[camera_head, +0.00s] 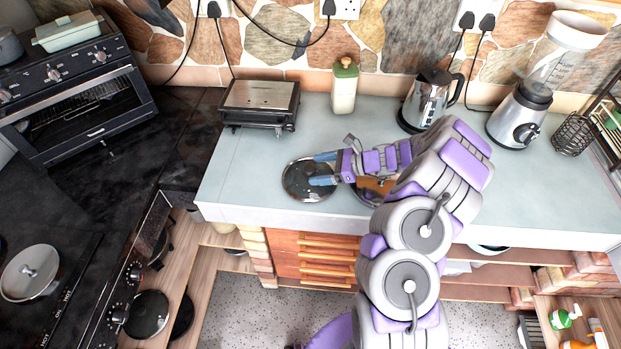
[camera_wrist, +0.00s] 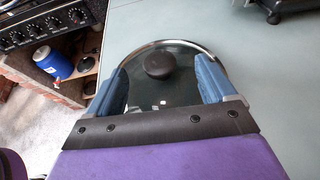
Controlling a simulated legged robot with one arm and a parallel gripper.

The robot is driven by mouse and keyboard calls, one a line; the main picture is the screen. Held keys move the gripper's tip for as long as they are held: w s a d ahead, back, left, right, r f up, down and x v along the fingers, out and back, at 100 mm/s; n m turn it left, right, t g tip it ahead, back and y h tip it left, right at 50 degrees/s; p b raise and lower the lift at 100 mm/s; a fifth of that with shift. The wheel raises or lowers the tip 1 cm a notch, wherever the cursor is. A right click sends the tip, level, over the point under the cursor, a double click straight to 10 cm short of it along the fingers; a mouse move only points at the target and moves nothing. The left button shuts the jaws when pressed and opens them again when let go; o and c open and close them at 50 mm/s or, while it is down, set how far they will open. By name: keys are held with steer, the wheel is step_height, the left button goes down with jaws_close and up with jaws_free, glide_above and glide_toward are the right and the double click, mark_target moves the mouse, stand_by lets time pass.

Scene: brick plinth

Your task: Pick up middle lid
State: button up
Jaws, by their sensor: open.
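A round glass lid (camera_head: 308,179) with a metal rim lies on the pale counter, left of my arm. It also shows in the wrist view (camera_wrist: 137,92), with its dark round knob (camera_wrist: 159,65) standing up from the glass. My gripper (camera_head: 323,169) is open over the lid. I cannot tell whether the fingers touch the glass. A brown and metal round item (camera_head: 373,187) is partly hidden under my arm.
Another glass lid (camera_head: 30,272) sits on the black stove at left, and one more (camera_head: 147,314) lies lower down. A contact grill (camera_head: 260,103), white bottle (camera_head: 344,87), kettle (camera_head: 428,98) and blender (camera_head: 523,112) stand along the counter's back. The counter's front left is clear.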

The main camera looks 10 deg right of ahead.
mark_target(309, 169)
steer(key=x, duration=0.3)
steer(key=shift+w+a+f+b, duration=0.1)
steer(key=shift+w+a+b, duration=0.1)
steer(key=shift+a+b, duration=0.15)
steer(key=shift+c, duration=0.4)
